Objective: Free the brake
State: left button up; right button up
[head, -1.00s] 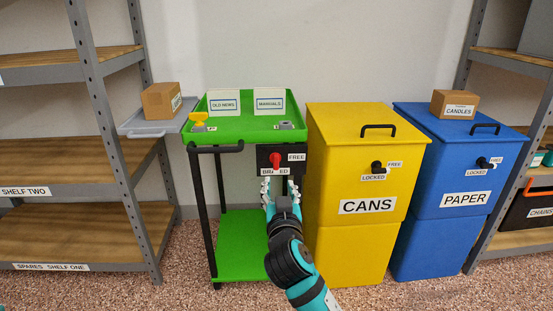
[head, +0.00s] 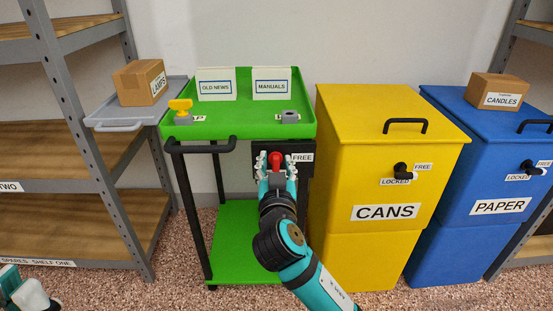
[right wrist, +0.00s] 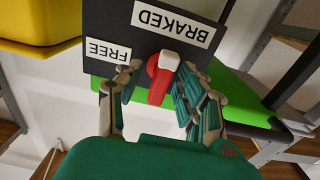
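The brake lever (head: 276,160) is red and sits on a dark panel (head: 301,171) below the green cart's tray. In the right wrist view the lever (right wrist: 158,88) has a pale end beside the BRAKED label (right wrist: 173,23); the FREE label (right wrist: 108,52) is off to one side. My right gripper (head: 277,168) is at the panel, its fingers apart on either side of the lever. The right wrist view also shows the open gripper (right wrist: 152,92); contact with the lever is unclear. A teal and white part of mine, seemingly my left gripper (head: 30,293), is cut off at the lower left.
The green cart (head: 245,131) carries OLD NEWS (head: 216,87) and MANUALS (head: 271,86) holders and a yellow-handled fitting (head: 180,106). A yellow CANS bin (head: 360,245) stands close to its right, then a blue PAPER bin (head: 480,240). Shelving (head: 75,150) stands left.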

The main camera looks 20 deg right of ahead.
jog(key=shift+c, duration=0.6)
grip_shut()
jog(key=shift+r, duration=0.1)
